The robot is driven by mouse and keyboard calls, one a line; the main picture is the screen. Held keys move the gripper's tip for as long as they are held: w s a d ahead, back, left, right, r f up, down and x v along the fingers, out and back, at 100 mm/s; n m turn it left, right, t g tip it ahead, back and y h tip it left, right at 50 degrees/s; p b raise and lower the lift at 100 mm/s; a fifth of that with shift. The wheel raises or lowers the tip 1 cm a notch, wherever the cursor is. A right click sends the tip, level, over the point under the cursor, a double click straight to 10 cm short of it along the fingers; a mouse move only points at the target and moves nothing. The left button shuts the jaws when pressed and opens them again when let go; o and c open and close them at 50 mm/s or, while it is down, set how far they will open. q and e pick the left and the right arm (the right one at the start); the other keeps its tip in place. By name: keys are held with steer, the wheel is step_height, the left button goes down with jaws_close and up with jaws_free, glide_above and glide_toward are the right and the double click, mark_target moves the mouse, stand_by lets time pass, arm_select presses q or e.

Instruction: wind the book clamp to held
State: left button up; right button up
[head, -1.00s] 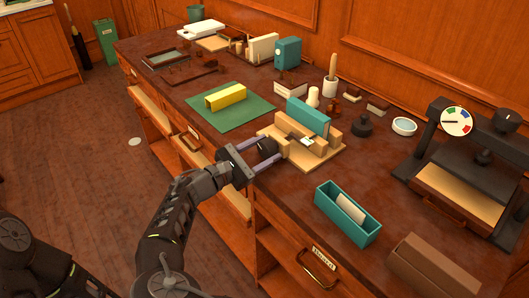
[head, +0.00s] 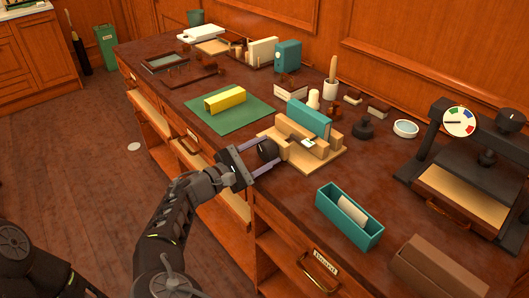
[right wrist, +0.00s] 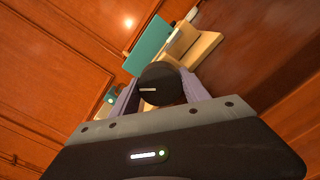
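The book clamp (head: 331,153) is a pale wooden frame on a board near the bench's front edge. A teal book (head: 309,117) stands upright between its jaws; it also shows in the right wrist view (right wrist: 149,45). The clamp's round black knob (head: 268,150) faces the front edge. My right gripper (head: 268,151) has one purple finger on each side of the knob and appears shut on it. In the right wrist view the knob (right wrist: 160,85) sits between both fingers, its pale mark roughly level. My left gripper is out of view.
A teal open box (head: 340,227) and a brown box (head: 437,266) stand to the right. A black press (head: 470,165) with a dial is at far right.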

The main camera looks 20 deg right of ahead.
steer(key=o, duration=0.5)
steer(key=shift+c, duration=0.2)
steer(key=v, duration=0.8)
steer(key=shift+b, duration=0.35)
